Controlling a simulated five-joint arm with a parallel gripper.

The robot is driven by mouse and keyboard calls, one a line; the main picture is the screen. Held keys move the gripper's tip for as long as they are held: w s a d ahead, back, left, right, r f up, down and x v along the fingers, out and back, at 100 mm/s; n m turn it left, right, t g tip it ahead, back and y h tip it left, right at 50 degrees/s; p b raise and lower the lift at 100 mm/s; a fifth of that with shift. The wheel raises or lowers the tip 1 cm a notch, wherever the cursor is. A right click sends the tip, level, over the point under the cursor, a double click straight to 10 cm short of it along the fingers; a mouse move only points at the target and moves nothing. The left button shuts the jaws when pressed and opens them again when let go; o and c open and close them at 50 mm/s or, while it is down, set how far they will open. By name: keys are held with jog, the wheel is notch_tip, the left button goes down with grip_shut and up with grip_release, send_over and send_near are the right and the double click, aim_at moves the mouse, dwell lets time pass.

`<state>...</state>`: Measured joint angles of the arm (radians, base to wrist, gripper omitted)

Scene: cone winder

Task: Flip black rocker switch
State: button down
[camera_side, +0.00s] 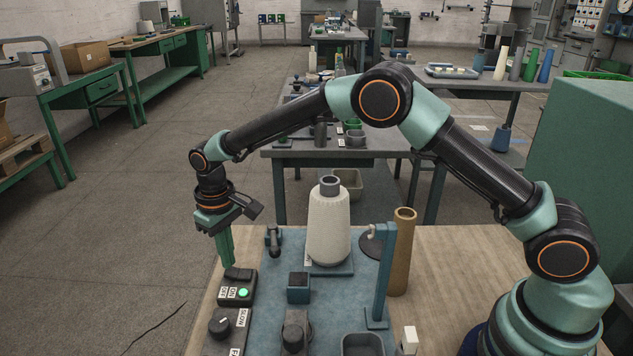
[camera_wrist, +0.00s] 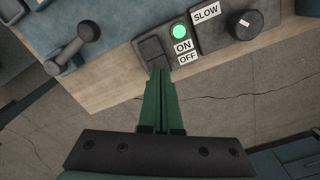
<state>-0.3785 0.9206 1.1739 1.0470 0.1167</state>
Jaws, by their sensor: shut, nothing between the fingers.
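The black rocker switch (camera_side: 240,274) sits on a dark box near the table's left edge, beside ON and OFF labels and a lit green lamp (camera_side: 243,292). The wrist view shows the rocker (camera_wrist: 152,50) just beyond my fingertips, with the green lamp (camera_wrist: 180,32) to its right. My gripper (camera_side: 227,263) points down, its green fingers shut and empty, with the tips close to the switch's far end. The fingers also show in the wrist view (camera_wrist: 162,73), at the rocker's near edge. I cannot tell whether they touch it.
A dial box labelled SLOW (camera_side: 221,328) stands just in front of the switch box. A cream yarn cone (camera_side: 328,228), a teal post (camera_side: 383,275) and a brown tube (camera_side: 402,250) stand to the right. Open floor lies left of the table.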

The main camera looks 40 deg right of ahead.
jog(key=shift+f, duration=0.9)
dwell(0.4)
jog(key=shift+r, duration=3.55)
